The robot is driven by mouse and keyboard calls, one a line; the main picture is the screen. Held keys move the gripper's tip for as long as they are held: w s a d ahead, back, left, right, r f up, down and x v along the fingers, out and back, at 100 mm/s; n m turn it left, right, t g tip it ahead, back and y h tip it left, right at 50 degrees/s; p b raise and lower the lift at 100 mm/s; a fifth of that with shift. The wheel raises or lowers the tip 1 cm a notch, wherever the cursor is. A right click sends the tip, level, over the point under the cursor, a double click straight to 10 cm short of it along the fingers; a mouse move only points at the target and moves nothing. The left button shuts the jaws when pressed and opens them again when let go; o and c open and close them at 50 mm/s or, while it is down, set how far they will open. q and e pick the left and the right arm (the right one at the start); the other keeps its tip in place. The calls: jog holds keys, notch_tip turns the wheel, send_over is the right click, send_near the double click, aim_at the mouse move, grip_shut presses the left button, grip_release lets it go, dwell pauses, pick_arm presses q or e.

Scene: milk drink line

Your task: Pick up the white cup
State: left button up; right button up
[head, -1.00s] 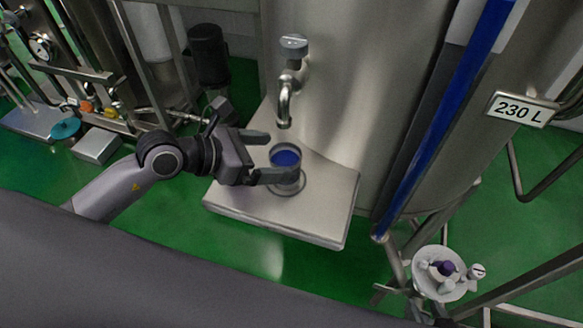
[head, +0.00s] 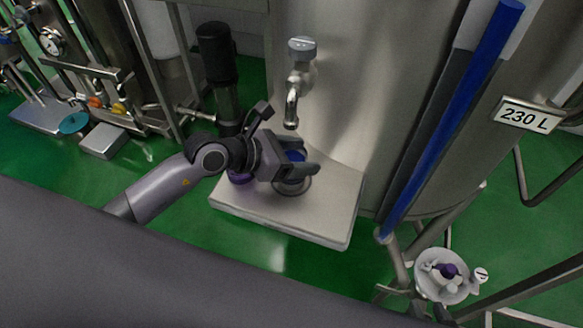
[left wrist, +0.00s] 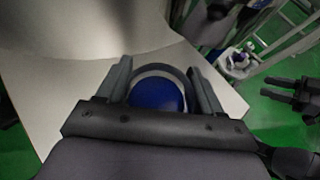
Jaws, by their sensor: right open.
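A round cup with a pale rim and blue inside (head: 295,157) stands on the metal shelf (head: 328,215) below the tap. It also shows in the left wrist view (left wrist: 157,93). My left gripper (head: 311,167) is low over the shelf, with a finger on each side of the cup; its fingers look spread in the left wrist view (left wrist: 160,65). I cannot tell whether they touch the cup. The fingers hide part of the cup in the head view. My right gripper (left wrist: 268,88) is open and empty at the right edge of the left wrist view.
The tap (head: 292,100) hangs from the tank just above the cup. A purple object (head: 240,177) is partly hidden by my left wrist. A white round tray (head: 428,288) with small items stands at lower right. The shelf's right side is clear.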

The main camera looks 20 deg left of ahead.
pick_arm(q)
jog(key=shift+c, duration=0.5)
jog(key=shift+r, duration=0.1)
